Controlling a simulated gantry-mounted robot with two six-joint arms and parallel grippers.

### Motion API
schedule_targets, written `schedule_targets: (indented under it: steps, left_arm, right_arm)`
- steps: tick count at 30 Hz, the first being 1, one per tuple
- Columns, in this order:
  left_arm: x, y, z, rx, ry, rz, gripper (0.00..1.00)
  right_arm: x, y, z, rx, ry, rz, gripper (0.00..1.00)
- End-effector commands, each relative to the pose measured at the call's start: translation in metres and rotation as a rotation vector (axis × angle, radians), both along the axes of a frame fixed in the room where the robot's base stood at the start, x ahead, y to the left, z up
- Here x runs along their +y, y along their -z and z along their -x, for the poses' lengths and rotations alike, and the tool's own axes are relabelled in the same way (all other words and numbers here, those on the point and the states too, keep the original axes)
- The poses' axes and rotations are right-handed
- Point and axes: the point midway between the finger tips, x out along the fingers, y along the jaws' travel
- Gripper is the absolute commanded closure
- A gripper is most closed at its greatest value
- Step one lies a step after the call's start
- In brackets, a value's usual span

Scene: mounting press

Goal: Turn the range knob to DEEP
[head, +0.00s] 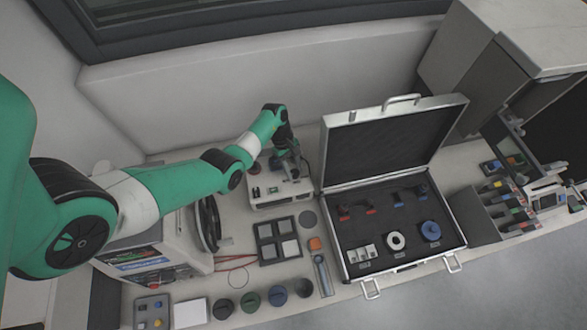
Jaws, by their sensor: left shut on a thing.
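A white device (280,200) with dark controls on its top stands at the back of the bench. My left gripper (293,169) reaches down onto the right part of its top. It is shut on a small part there, which I take to be the range knob. The fingers mostly hide it, and its pointer and the DEEP mark are too small to read. My right gripper is not in view.
An open silver case (340,262) with several parts stands right of the device. A dark tray with square pads (266,251), several round pots (250,301) and a machine with a dark round door (207,224) are nearby. A tool rack (489,211) stands far right.

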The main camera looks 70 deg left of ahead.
Motion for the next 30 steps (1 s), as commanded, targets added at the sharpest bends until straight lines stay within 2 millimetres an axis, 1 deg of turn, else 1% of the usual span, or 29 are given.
schedule_targets:
  steps: [1,5,6,13,16,20,27,30]
  left_arm:
    - [0.0,0.0,0.0,0.0,0.001,0.0,0.53]
    - [0.0,0.0,0.0,0.0,0.001,0.0,0.3]
    - [0.0,0.0,0.0,0.0,0.0,0.0,0.28]
    - [0.0,0.0,0.0,0.0,0.0,0.0,0.28]
    - [0.002,-0.006,0.0,-0.001,-0.001,0.0,0.28]
    - [0.01,-0.026,0.002,-0.003,-0.002,-0.003,0.28]
    - [0.031,-0.078,0.009,-0.005,-0.002,-0.004,0.28]
    - [0.037,-0.094,0.012,-0.003,-0.001,-0.003,0.28]
  right_arm:
    - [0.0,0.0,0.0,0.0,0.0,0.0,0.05]
    - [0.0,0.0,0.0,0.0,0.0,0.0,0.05]
    - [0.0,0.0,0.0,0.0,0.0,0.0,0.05]
    - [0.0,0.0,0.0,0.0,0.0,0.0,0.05]
    - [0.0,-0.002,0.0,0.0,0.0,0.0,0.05]
    - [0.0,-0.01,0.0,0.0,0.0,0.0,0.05]
    - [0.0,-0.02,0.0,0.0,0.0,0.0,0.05]
    - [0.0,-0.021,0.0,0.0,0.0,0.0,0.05]
